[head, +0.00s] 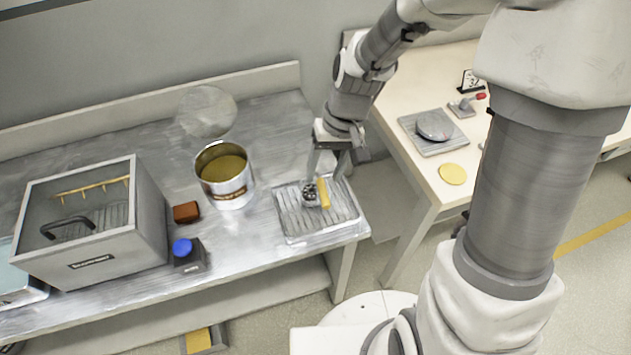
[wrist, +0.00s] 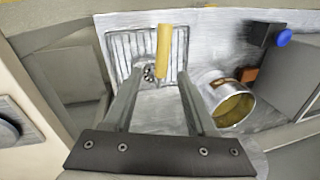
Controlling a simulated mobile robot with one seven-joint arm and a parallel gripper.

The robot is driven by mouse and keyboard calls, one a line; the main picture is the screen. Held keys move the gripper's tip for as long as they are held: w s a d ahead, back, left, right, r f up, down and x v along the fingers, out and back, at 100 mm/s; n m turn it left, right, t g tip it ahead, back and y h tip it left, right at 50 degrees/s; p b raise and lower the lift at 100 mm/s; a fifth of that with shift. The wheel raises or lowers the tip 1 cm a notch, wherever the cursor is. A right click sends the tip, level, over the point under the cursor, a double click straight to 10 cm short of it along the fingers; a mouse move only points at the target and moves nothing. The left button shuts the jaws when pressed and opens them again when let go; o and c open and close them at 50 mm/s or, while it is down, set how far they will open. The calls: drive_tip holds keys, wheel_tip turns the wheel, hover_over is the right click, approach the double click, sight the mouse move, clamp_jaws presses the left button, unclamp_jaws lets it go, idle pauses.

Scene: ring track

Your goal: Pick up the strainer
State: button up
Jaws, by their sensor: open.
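The strainer appears to be the small piece with a yellow handle (head: 323,194) and a dark, holed metal part (head: 309,193) on the grooved metal tray (head: 289,222). In the wrist view its yellow handle (wrist: 164,45) points away from me and its metal part (wrist: 149,73) lies nearer. My gripper (head: 328,173) is open and empty, pointing down over the tray. In the wrist view the fingers (wrist: 160,80) frame the strainer on either side. I cannot tell the remaining height or whether a finger touches it.
A large open can (head: 228,187) stands left of the tray. Farther left are a brown block (head: 186,212), a blue-button box (head: 188,257) and a grey open-topped bin (head: 146,219). A wooden table (head: 408,170) with a scale-like plate (head: 433,131) is at right.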

drive_tip(key=shift+a+f+b, duration=0.2)
drive_tip(key=shift+a+f, duration=0.05)
drive_tip(key=shift+f, duration=0.9)
drive_tip(key=shift+a+f+b, duration=0.2)
drive_tip(key=shift+a+f, duration=0.1)
drive_tip(key=shift+f, duration=0.8)
drive_tip(key=shift+a+f+b, duration=0.2)
drive_tip(key=shift+a+f, duration=0.05)
drive_tip(key=shift+f, duration=0.9)
clamp_jaws()
